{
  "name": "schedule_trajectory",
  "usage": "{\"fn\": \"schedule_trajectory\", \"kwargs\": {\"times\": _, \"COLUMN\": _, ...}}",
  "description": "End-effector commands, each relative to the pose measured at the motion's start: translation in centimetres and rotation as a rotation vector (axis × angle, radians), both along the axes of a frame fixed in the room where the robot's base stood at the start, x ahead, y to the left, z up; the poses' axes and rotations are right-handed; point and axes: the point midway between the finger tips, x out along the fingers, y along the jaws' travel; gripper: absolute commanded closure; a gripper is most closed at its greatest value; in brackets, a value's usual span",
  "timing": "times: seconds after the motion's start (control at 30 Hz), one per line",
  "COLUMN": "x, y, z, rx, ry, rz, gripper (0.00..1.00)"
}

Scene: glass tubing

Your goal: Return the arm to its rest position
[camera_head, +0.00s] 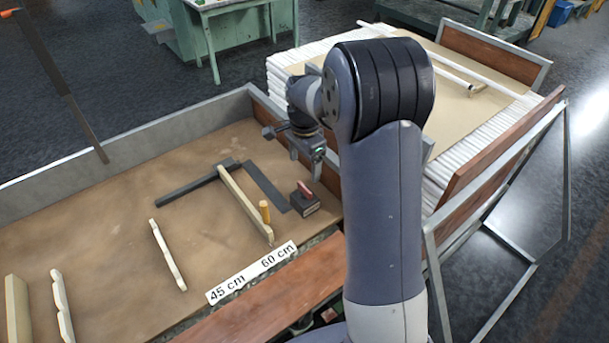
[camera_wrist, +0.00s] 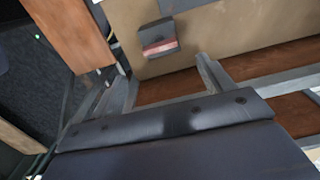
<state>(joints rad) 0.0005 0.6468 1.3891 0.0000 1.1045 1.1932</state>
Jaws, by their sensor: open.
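My arm rises through the right middle of the head view and bends over at a dark, ribbed joint. My gripper (camera_head: 307,155) hangs behind the arm, above the right end of the brown-topped workbench (camera_head: 120,215). It is empty, and its fingers stand apart in the wrist view (camera_wrist: 163,82). A small dark block with a red top (camera_head: 305,199) sits on the bench below the gripper. It also shows in the wrist view (camera_wrist: 158,38), beyond the fingertips and apart from them.
A dark L-shaped bar (camera_head: 190,187), a pale wooden strip (camera_head: 243,203) and a "45 cm 60 cm" label (camera_head: 252,272) lie on the bench. A stack of white tubes (camera_head: 465,148) with a brown sheet stands at right. A metal frame (camera_head: 500,200) stands beside it.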

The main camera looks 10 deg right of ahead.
Motion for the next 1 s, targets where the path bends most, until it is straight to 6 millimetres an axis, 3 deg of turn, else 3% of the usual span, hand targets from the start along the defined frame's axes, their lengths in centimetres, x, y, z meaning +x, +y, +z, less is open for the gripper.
{"fn": "schedule_trajectory", "kwargs": {"times": 0.2, "x": 0.0, "y": 0.0, "z": 2.2, "rx": 0.000, "ry": -0.001, "rz": 0.000, "gripper": 0.24}}
{"fn": "schedule_trajectory", "kwargs": {"times": 0.6, "x": 0.0, "y": 0.0, "z": 2.2, "rx": 0.000, "ry": 0.001, "rz": 0.000, "gripper": 0.24}}
{"fn": "schedule_trajectory", "kwargs": {"times": 0.77, "x": -0.1, "y": 0.0, "z": 0.8, "rx": 0.000, "ry": 0.005, "rz": 0.000, "gripper": 0.24}}
{"fn": "schedule_trajectory", "kwargs": {"times": 1.0, "x": -0.1, "y": 0.0, "z": -3.6, "rx": 0.000, "ry": 0.005, "rz": 0.000, "gripper": 0.24}}
